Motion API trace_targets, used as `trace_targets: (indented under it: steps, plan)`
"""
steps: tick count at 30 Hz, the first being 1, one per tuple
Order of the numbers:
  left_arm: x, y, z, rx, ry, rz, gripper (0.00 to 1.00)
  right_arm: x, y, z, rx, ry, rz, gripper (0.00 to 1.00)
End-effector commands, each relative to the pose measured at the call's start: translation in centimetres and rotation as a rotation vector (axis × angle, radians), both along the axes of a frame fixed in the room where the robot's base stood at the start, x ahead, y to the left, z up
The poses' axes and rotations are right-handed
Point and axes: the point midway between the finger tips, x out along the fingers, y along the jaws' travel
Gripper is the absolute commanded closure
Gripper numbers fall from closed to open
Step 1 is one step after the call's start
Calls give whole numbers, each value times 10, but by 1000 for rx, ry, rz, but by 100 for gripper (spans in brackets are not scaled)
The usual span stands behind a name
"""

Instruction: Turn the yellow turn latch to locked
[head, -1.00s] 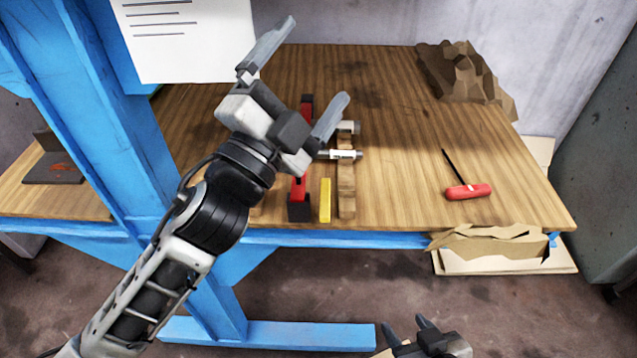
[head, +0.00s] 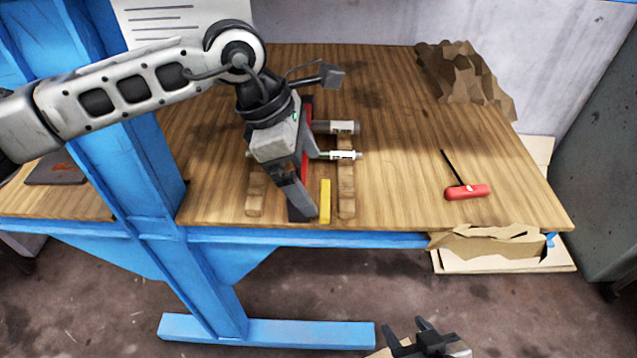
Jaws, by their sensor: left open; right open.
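The yellow turn latch (head: 325,201) shows as a short yellow bar near the table's front edge, its long side running front to back. My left gripper (head: 303,190) points down just left of the latch, apart from it in the picture. It is open and holds nothing that I can see; one dark finger is plain, the other mostly hidden. I cannot tell its height above the table. The gripper covers most of a red and black part (head: 308,112) left of the latch. My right gripper (head: 424,328) is open and empty at the bottom edge, below the table front.
A red-handled tool (head: 467,191) lies to the right on the wooden table (head: 400,190). Torn cardboard (head: 460,72) is at the back right. A blue post (head: 130,180) rises at left.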

Motion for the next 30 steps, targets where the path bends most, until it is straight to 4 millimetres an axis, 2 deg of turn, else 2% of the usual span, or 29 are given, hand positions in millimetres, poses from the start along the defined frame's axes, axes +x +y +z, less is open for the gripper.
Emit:
trace_targets:
  steps: [3,9,19,24,30]
  plan:
    - [-1,-8,-17,-1,5,-2,2,-1,0,2,-2,6,-1,50]
    - [-1,-17,-36,-4,3,-1,2,-1,0,4,0,4,-6,50]
    - [-1,-18,-41,-5,1,0,2,3,-1,5,0,-5,-10,50]
    - [-1,-18,-40,-5,1,0,47,3,-1,5,0,-5,-10,50]
    - [0,-18,-41,-5,1,-5,46,3,-2,4,0,-4,-10,50]
